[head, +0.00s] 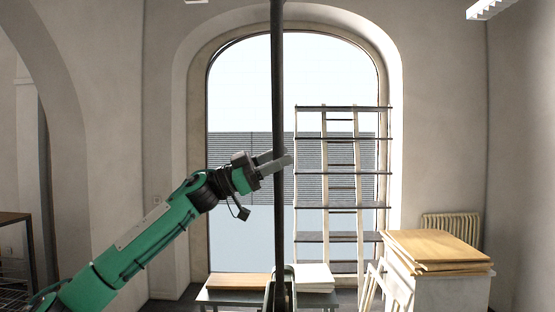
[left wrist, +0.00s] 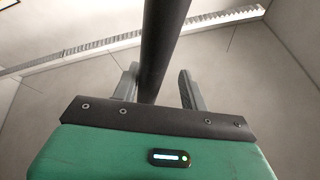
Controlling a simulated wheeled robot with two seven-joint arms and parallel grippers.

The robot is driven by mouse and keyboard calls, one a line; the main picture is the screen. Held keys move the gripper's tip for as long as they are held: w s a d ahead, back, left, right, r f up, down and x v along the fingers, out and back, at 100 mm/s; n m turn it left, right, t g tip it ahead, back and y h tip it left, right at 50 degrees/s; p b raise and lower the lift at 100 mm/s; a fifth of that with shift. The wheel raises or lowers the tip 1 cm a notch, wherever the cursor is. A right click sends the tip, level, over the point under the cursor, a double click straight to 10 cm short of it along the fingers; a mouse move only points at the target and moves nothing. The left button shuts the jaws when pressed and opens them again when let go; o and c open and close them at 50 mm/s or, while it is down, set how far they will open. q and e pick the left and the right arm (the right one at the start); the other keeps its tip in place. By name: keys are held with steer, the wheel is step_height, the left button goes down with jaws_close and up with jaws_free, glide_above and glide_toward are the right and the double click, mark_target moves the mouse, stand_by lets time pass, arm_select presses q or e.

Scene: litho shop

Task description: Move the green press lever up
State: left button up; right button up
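A long dark pole (head: 277,100), which looks like the press lever, stands nearly upright in the middle of the head view. It looks dark grey rather than clearly green. It runs from the top edge down to a dark mount (head: 281,288) at the bottom. My left gripper (head: 280,160) reaches it from the left at about mid-height. In the left wrist view the pole (left wrist: 163,45) passes between the two open fingers (left wrist: 160,88). It lies close to the left finger, with a clear gap to the right finger. My right gripper is not in view.
Behind the pole are a low table (head: 230,297) with boards and a white stack (head: 314,277), and a tall shelf rack (head: 342,205) before the arched window. A white cabinet (head: 450,295) topped with wooden boards (head: 437,246) stands at right. A dark rack (head: 14,218) is at far left.

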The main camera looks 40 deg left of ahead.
arm_select(q)
steer(key=shift+s, duration=0.15)
steer(key=shift+s+a+f+b, duration=0.15)
steer(key=shift+a+f+b, duration=0.05)
steer(key=shift+f+b, duration=0.2)
steer(key=b+v, duration=0.7)
steer(key=v, duration=0.6)
steer(key=shift+r+b, duration=0.2)
steer(key=shift+b, duration=0.15)
